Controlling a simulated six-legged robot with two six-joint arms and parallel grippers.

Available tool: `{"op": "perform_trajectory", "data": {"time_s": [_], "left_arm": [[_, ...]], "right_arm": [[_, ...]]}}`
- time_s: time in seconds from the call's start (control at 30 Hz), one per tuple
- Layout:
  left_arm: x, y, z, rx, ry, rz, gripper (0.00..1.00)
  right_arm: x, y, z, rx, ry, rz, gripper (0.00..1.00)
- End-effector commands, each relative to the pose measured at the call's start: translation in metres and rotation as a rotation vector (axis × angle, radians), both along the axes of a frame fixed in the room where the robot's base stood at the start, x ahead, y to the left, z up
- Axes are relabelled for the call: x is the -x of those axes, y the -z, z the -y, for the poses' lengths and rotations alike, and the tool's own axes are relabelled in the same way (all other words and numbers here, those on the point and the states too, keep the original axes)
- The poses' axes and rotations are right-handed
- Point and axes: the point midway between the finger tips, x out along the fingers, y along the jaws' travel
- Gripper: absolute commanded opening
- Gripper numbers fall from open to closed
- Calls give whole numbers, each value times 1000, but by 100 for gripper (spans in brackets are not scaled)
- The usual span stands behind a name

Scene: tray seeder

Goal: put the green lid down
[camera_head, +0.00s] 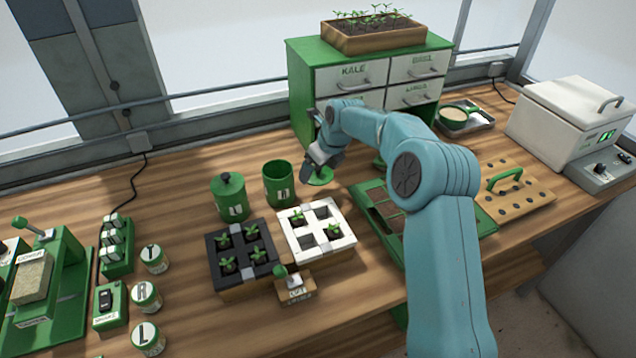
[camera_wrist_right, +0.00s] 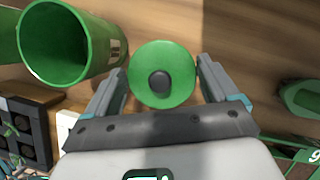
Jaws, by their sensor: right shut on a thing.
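The green lid (camera_head: 320,177) is a round disc with a dark knob in its middle, which faces the camera in the right wrist view (camera_wrist_right: 178,88). My right gripper (camera_head: 320,160) is shut on the lid, with one finger at each side of it in the wrist view (camera_wrist_right: 163,72). In the head view the lid hangs just right of an open green canister (camera_head: 280,188) and looks apart from it. The open canister also shows at the upper left of the wrist view (camera_wrist_right: 62,48). My left gripper is not in view.
A lidded green canister (camera_head: 229,200) stands left of the open one. A black seedling tray (camera_head: 216,262) and a white one (camera_head: 322,255) stand in front. A green drawer cabinet (camera_head: 303,95) stands behind. Bare wooden table (camera_head: 190,165) lies left of the canisters.

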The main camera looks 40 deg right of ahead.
Motion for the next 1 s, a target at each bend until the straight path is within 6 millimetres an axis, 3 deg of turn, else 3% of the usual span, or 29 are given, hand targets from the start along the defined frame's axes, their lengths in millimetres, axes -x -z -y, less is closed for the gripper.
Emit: {"op": "perform_trajectory", "data": {"time_s": [0.4,0.8,0.83,0.87,1.0], "left_arm": [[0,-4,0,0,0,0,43],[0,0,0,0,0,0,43],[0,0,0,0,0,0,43],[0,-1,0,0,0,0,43],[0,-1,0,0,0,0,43]], "right_arm": [[0,51,0,0,0,0,59],[0,58,0,0,-1,1,59],[0,58,0,0,-1,1,91],[0,57,0,0,-1,1,100],[0,57,0,0,-1,1,100]]}}
